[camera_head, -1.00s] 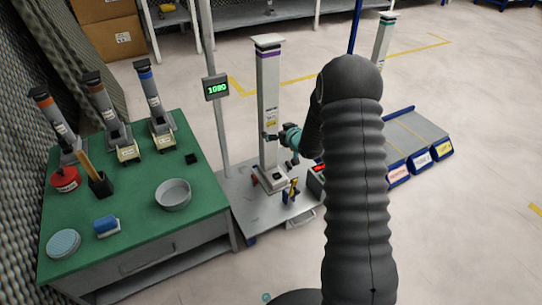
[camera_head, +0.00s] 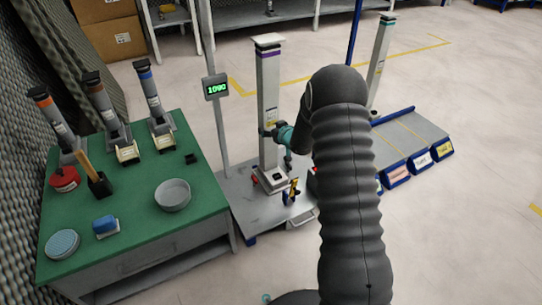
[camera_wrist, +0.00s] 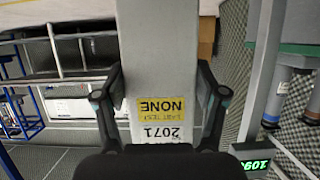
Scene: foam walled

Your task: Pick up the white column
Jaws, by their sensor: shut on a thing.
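The white column (camera_head: 268,95) stands upright on the grey platform of a scale, with a purple band near its top. In the wrist view the column (camera_wrist: 158,50) runs up between the two fingers, with a yellow label and the number 2071 facing the camera. My gripper (camera_head: 272,131) is at the column's mid-height, to its right in the head view. In the wrist view my gripper (camera_wrist: 160,105) has a finger on each side of the column, shut on it. The column's base (camera_head: 271,178) appears to be at the platform; I cannot tell whether it touches.
The scale platform (camera_head: 250,211) has a post with a lit green display (camera_head: 215,87). A green table (camera_head: 140,203) with several columns, a bowl and tools stands left. Another white column (camera_head: 380,55) with a green band stands behind my arm, near a labelled rack (camera_head: 410,140).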

